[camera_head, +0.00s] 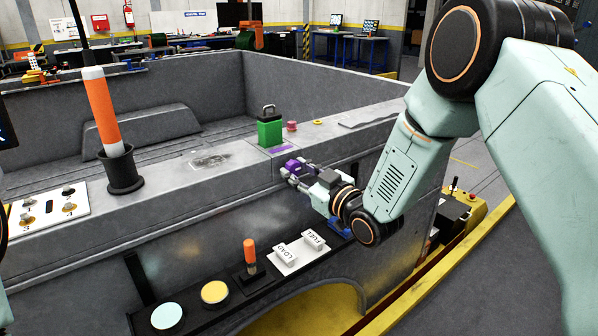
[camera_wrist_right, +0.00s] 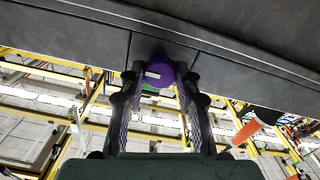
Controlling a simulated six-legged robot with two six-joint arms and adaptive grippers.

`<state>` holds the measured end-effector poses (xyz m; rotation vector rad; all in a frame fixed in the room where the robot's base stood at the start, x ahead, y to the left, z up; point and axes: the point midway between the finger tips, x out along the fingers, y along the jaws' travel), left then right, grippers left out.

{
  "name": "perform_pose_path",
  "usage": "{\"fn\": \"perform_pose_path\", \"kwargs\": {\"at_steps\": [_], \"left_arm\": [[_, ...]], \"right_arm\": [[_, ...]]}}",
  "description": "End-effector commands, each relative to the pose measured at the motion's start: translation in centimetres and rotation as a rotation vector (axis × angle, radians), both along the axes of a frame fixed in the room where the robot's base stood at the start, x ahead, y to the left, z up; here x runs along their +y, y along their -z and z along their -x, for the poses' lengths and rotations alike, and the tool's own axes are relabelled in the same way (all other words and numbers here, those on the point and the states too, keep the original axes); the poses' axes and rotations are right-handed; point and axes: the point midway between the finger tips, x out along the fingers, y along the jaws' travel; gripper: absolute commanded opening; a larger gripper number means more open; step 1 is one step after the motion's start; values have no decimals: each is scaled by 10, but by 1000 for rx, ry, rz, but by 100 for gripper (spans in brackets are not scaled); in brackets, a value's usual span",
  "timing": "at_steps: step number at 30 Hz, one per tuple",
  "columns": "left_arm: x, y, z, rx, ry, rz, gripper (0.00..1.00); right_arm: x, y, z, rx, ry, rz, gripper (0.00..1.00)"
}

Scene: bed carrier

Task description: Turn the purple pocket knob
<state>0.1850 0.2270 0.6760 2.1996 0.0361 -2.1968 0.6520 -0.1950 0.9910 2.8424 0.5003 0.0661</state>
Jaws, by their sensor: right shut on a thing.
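The purple knob (camera_head: 293,165) sits on the side wall of the grey bed carrier, just below its top ledge. It is a round purple piece with a small white mark in the right wrist view (camera_wrist_right: 160,75). My right gripper (camera_head: 297,172) reaches it from the right and is shut on it. In the right wrist view the two fingers (camera_wrist_right: 155,100) lie along both sides of the knob. Part of the knob is hidden by the fingers. My left gripper does not show; only slivers of my left arm show at the left edge.
A green padlock-shaped block (camera_head: 270,132) and a red button (camera_head: 291,126) stand on the ledge above. An orange-and-white stick in a black holder (camera_head: 122,170) stands at left. Below is a black shelf with an orange lever (camera_head: 250,252), yellow button (camera_head: 215,292) and white FUEL and LOAD switches (camera_head: 298,252).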

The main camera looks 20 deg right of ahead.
Motion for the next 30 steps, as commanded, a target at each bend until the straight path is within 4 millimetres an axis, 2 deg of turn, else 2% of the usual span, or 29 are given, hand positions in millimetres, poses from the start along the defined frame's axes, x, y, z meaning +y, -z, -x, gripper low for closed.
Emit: {"fn": "perform_pose_path", "kwargs": {"at_steps": [30], "left_arm": [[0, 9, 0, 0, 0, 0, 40]], "right_arm": [[0, -2, -1, -335, 4, 907, 1]]}}
